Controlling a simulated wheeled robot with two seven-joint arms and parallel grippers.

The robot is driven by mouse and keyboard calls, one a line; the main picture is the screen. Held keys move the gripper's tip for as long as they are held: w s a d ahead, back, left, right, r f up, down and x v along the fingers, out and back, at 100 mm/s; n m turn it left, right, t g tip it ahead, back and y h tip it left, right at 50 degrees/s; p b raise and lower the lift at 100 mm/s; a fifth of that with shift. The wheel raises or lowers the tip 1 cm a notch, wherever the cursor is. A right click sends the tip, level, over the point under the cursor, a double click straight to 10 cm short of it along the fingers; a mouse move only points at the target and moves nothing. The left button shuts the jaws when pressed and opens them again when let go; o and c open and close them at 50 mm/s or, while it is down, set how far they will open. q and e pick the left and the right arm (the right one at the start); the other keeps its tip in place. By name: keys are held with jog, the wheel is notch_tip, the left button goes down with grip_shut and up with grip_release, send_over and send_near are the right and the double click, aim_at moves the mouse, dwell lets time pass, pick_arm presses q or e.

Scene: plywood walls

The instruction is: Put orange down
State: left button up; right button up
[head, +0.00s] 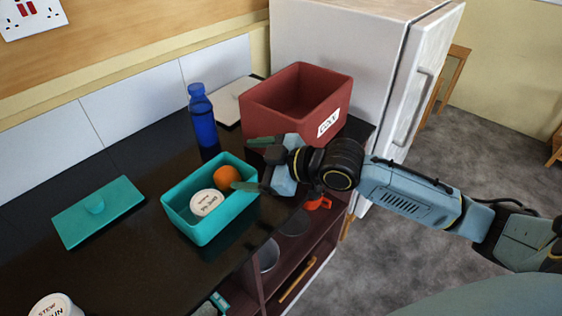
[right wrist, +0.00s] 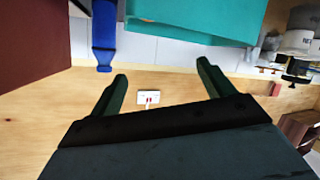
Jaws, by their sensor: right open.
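The orange (head: 227,177) lies inside the teal box (head: 205,233) on the dark counter, beside a white round container (head: 206,202) with a printed lid. My right gripper (head: 252,164) is open beside the box's right edge, its fingers pointing left, apart from the orange. One finger overlaps the box's rim in the head view; I cannot tell if they touch. In the right wrist view the open fingers (right wrist: 162,72) have nothing between them, and the teal box (right wrist: 200,15) shows at the top. My left gripper is not in view.
A blue bottle (head: 202,120) stands behind the box. A red-brown bin (head: 285,105) with a label stands by the white fridge (head: 345,50). A teal lid (head: 98,212) lies at left. Another round container (head: 57,305) is at the bottom left. Open shelves (head: 300,265) lie below the counter.

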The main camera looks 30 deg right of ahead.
jog(key=v, duration=0.9)
jog(key=shift+s, duration=0.15)
